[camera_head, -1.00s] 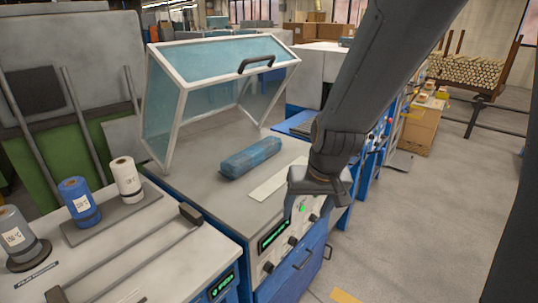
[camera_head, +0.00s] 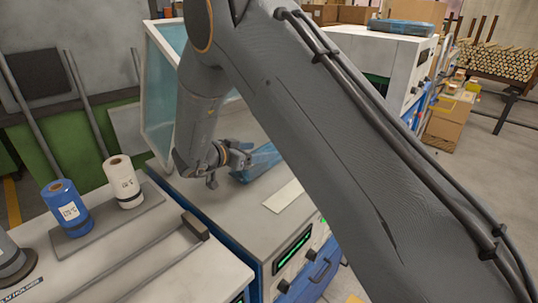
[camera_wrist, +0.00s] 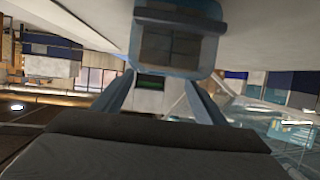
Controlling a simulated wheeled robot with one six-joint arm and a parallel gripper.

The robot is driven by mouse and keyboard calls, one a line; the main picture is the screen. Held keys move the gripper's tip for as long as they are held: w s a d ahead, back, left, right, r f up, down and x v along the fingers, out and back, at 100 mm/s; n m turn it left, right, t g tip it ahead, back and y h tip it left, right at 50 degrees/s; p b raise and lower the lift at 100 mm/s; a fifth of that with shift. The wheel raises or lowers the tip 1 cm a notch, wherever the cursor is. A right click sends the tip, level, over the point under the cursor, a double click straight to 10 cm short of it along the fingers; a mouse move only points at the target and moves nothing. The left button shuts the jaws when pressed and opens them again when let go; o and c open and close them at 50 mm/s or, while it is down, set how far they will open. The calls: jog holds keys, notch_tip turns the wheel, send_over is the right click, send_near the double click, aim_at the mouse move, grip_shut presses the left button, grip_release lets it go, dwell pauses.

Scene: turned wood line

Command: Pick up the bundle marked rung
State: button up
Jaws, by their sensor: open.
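A blue film-wrapped bundle (camera_head: 262,162) lies on the grey top of the sealing machine, partly hidden behind my arm. In the wrist view a blue-wrapped bundle (camera_wrist: 178,45) shows end-on just past my fingertips, with brownish wood ends visible through the film. No readable mark shows on it. My gripper (camera_head: 232,160) is low over the machine top at the bundle's left end. Its two fingers (camera_wrist: 160,85) are apart in the wrist view, with nothing held between them. Whether a finger touches the bundle I cannot tell.
The raised clear lid (camera_head: 160,85) stands behind my gripper. Another blue-wrapped bundle (camera_head: 402,27) lies on a white machine at the back right. Blue (camera_head: 68,208) and white (camera_head: 124,182) film rolls stand at left. A pale strip (camera_head: 283,196) lies right of my gripper.

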aim_at(270, 148)
jog(key=p+x, duration=0.2)
jog(key=x, duration=0.5)
jog(key=shift+p, duration=0.3)
jog(key=shift+f, duration=0.1)
jog(key=c, duration=1.4)
jog(key=shift+c, duration=1.1)
jog(key=shift+w, duration=0.1)
